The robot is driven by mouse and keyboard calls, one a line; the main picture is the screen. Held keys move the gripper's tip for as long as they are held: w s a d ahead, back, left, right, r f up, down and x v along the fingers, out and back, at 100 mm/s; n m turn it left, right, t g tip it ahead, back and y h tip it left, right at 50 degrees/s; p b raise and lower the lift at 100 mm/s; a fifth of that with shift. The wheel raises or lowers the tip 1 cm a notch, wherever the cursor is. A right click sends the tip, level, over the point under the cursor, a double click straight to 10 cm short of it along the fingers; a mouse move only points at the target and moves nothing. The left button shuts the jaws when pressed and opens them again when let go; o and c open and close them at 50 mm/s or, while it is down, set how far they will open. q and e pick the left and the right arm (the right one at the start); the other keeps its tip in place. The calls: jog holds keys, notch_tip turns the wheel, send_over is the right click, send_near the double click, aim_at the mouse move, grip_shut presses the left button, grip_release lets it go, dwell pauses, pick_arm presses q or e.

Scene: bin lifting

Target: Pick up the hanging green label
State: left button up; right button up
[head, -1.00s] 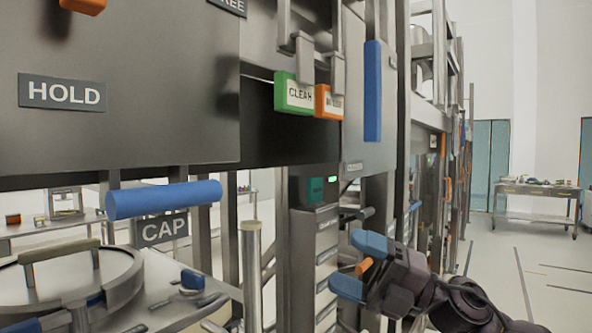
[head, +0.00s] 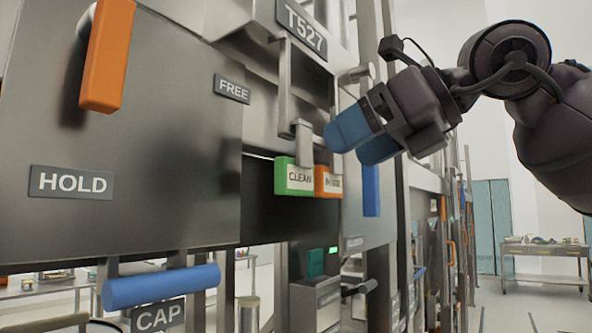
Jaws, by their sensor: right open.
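The green label (head: 293,178), marked CLEAN, hangs on the front of the dark metal machine from a metal hook. An orange label (head: 328,182) hangs right beside it, partly in shadow. My right gripper (head: 352,143) comes in from the upper right with blue fingertips, above and to the right of the two labels. It is open and empty, with its fingertips pointing left and down. It does not appear to touch either label. My left gripper is not in view.
An orange handle (head: 108,55) stands at upper left, near the HOLD plate (head: 71,183). A blue horizontal bar (head: 161,287) sits below. A blue vertical handle (head: 371,190) is just right of the labels. Open floor and a cart (head: 545,262) lie at far right.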

aim_at(301, 174)
jog(key=x, duration=0.4)
jog(key=shift+w+a+r+p, duration=0.2)
jog(key=shift+w+a+p, duration=0.1)
jog(key=shift+w+a, duration=0.05)
jog(key=shift+p+x, duration=0.7)
jog(key=shift+x, duration=2.1)
jog(key=shift+w+d+f+t, duration=0.1)
jog(key=shift+w+d+t, duration=0.05)
jog(key=shift+t, duration=0.15)
jog(key=c, duration=0.5)
